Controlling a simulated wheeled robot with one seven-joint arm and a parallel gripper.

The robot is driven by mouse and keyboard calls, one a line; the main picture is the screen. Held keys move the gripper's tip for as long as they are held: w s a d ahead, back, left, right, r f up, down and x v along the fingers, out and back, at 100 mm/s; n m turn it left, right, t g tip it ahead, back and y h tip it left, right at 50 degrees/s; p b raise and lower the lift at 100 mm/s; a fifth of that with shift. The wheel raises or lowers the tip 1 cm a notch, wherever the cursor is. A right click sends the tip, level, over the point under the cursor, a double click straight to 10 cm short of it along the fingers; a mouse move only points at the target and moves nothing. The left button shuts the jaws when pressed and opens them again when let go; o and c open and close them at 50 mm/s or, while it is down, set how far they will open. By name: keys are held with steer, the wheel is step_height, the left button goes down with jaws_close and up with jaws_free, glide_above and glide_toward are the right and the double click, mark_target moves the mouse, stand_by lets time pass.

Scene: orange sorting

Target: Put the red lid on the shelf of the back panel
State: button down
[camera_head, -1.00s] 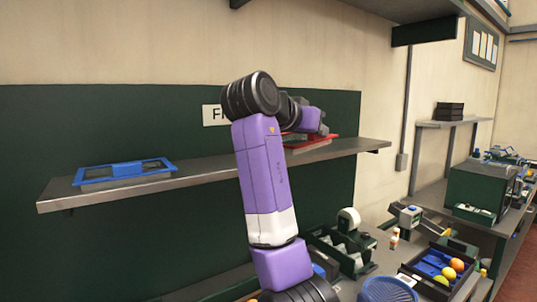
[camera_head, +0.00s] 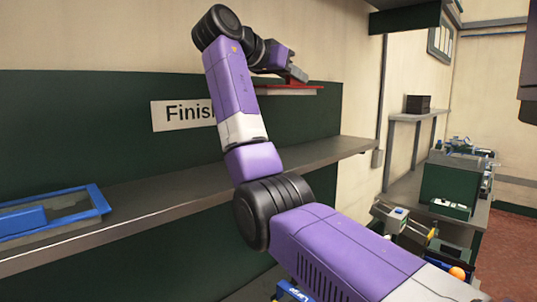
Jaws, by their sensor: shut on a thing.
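The red lid (camera_head: 297,87) is a thin flat piece, seen nearly edge-on in front of the back panel (camera_head: 305,115), which is dark green. My gripper (camera_head: 297,75) is shut on the lid from above, and the fingertips are small and partly hidden. The lid appears higher than the grey shelf (camera_head: 185,182), with a gap of green panel visible between them. Its exact distance from the panel is hard to tell.
A blue lid or frame (camera_head: 55,212) lies on the shelf at the left. A sign reading "Finis…" (camera_head: 183,114) is partly covered by my arm. The shelf is bare right of the blue piece. An overhead shelf (camera_head: 405,17) juts out at top right.

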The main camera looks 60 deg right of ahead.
step_height(320, 180, down, 18)
steer(key=p, duration=0.3)
steer(key=shift+f+p, duration=0.15)
steer(key=shift+p, duration=0.2)
steer(key=shift+f, duration=0.1)
steer(key=c, duration=1.4)
jaws_free()
steer(key=shift+o, duration=0.2)
steer(key=b+v, duration=0.4)
steer(key=v, duration=0.7)
steer(key=shift+a, duration=0.2)
steer(key=shift+a+r, duration=0.3)
steer(key=shift+a, duration=0.05)
